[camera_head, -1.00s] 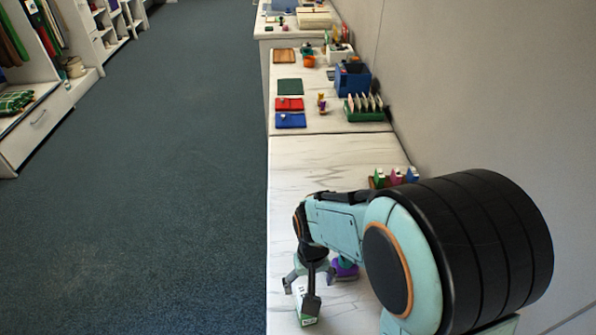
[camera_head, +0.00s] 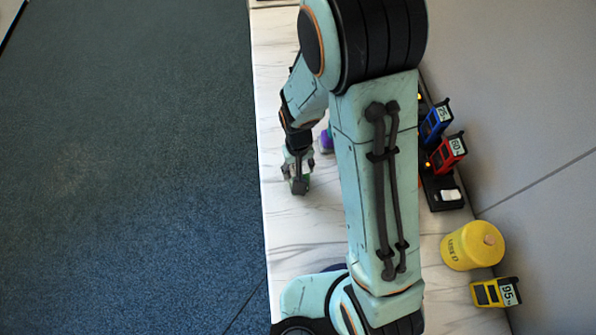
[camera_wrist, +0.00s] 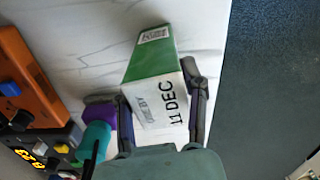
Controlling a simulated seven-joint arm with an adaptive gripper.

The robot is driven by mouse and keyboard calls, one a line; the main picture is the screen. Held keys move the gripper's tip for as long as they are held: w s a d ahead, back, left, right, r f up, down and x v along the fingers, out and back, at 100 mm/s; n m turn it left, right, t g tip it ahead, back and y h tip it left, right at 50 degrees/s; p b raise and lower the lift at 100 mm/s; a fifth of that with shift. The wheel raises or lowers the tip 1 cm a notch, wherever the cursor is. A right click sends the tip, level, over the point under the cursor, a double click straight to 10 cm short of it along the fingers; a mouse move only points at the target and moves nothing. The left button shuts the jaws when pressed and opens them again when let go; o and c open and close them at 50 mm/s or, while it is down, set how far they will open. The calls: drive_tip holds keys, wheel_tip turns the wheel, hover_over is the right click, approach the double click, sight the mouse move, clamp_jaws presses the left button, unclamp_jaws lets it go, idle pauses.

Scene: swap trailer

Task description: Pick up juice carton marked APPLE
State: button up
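A green and white carton (camera_wrist: 152,75) stands between the fingers of my gripper (camera_wrist: 160,88) in the wrist view. Its white end carries the print "11 DEC" and smaller use-by text; a small barcode-like label is on its green side. The word APPLE does not show. A fingertip lies against each side of the carton, so my gripper looks shut on it. In the head view my gripper (camera_head: 299,170) points down at the marble counter, with the carton (camera_head: 300,186) low between its fingers. I cannot tell whether the carton rests on the counter.
A purple object (camera_wrist: 99,114) and a teal one (camera_wrist: 95,138) are close left of the gripper. An orange device (camera_wrist: 38,88) stands farther left. On the counter (camera_head: 290,235), a yellow canister (camera_head: 468,247) and blue, red and yellow tagged items line the wall side.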

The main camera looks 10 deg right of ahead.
drive_tip(key=shift+c, duration=1.1)
